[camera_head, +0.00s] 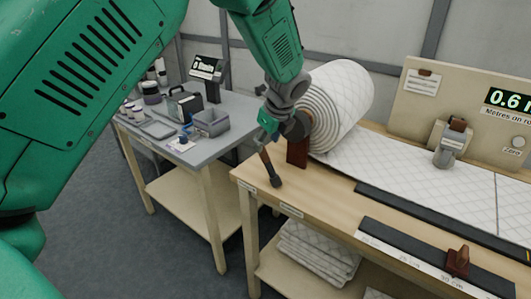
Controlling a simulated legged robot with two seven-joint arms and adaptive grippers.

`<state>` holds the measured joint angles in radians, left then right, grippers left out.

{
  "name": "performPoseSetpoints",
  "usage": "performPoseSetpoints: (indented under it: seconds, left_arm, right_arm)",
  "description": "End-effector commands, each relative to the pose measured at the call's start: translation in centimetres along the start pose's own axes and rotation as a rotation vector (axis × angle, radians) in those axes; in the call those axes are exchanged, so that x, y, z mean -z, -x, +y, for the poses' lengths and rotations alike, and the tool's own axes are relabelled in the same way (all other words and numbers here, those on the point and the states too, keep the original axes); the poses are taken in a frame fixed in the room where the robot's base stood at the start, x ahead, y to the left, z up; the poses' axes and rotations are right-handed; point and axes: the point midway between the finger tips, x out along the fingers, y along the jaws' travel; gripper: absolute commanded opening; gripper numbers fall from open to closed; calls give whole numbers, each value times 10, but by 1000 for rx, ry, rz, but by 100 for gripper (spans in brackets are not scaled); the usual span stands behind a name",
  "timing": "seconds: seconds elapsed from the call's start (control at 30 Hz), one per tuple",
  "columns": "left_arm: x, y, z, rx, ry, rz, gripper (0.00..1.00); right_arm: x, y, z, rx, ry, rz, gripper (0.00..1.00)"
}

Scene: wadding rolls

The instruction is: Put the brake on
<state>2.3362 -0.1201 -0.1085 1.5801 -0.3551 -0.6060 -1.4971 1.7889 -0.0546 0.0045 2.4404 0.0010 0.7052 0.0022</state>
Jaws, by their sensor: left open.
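A thick roll of white quilted wadding (348,92) lies at the left end of the wooden bench, its spiral end facing left. A reddish-brown upright support (297,152) stands below that end. A thin brown lever with a dark tip (274,181), seemingly the brake, slants down at the bench's left edge. My left gripper (267,127) is open beside the roll's end, close to the top of the lever. I cannot tell whether they touch. The wrist hides part of the roll's end. My right gripper is not in view.
A sheet of wadding (425,179) runs right along the bench. A panel with a metre display (507,98) stands behind it. A dark strip with a brown block (457,262) lies in front. A grey side table (155,141) with trays and jars stands left, across a narrow gap.

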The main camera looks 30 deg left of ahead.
Motion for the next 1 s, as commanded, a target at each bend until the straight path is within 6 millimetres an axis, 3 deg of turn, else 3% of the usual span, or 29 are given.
performPoseSetpoints:
  seconds: [0.1,0.3,0.67,0.7,0.8,0.83,1.0]
  left_arm:
    - [0,-24,1,-3,0,1,43]
    - [0,-46,0,-1,0,-1,43]
    - [1,-52,0,0,0,-1,43]
    - [0,-52,0,0,0,-1,39]
    - [0,-52,0,0,0,-1,4]
    - [0,-52,0,0,0,-1,0]
    - [-1,-52,0,1,1,-2,0]
  right_arm:
    - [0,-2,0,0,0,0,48]
    - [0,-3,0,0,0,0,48]
    - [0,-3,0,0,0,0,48]
    - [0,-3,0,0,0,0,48]
    - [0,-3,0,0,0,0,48]
    - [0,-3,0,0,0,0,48]
    - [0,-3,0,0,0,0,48]
